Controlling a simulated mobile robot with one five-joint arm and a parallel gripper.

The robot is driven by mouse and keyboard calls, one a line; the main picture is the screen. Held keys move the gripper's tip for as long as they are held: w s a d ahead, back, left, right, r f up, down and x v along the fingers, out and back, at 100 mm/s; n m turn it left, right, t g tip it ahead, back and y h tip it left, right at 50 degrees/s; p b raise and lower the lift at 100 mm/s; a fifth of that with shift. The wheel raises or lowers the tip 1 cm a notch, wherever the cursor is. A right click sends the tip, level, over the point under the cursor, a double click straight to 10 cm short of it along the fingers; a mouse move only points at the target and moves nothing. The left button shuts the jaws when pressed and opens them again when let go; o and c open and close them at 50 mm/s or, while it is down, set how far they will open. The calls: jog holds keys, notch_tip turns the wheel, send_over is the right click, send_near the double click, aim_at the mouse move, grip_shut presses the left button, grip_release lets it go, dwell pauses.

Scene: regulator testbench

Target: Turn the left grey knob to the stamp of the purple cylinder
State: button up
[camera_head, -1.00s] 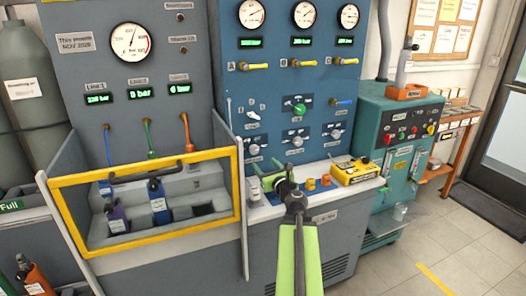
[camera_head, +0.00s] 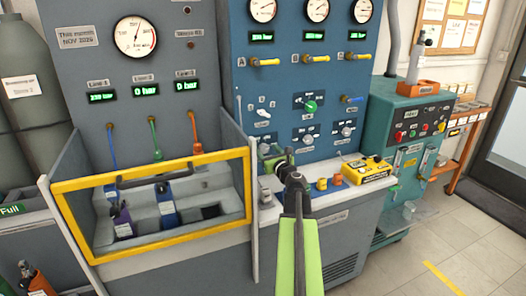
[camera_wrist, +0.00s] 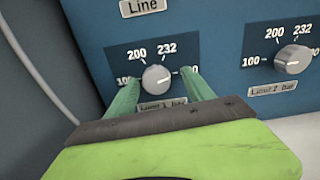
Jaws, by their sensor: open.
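The left grey knob (camera_wrist: 155,78) is on the blue panel in the wrist view, above a label reading "Limit 1 bar". Marks 100, 200 and 232 show around it; the right-hand mark is partly covered by a finger. Its pointer direction is hard to read. My gripper (camera_wrist: 158,79) is open, one green finger on each side of the knob; contact cannot be told. In the head view my gripper (camera_head: 275,161) covers the left knob. The purple cylinder (camera_head: 122,222) stands in the yellow-framed cage; its stamp is too small to read.
A second grey knob (camera_wrist: 293,59), labelled "Limit 2 bar", is to the right. A blue cylinder (camera_head: 168,212) is beside the purple one. A yellow box (camera_head: 367,170) and small coloured items lie on the white ledge. The cage's side wall (camera_head: 252,185) stands left of my gripper.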

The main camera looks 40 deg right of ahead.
jog(key=shift+w+a, duration=0.15)
jog(key=shift+a, duration=0.05)
grip_shut()
jog(key=shift+m, duration=1.6)
jog(key=shift+c, duration=0.4)
grip_release()
jog(key=shift+o, duration=0.4)
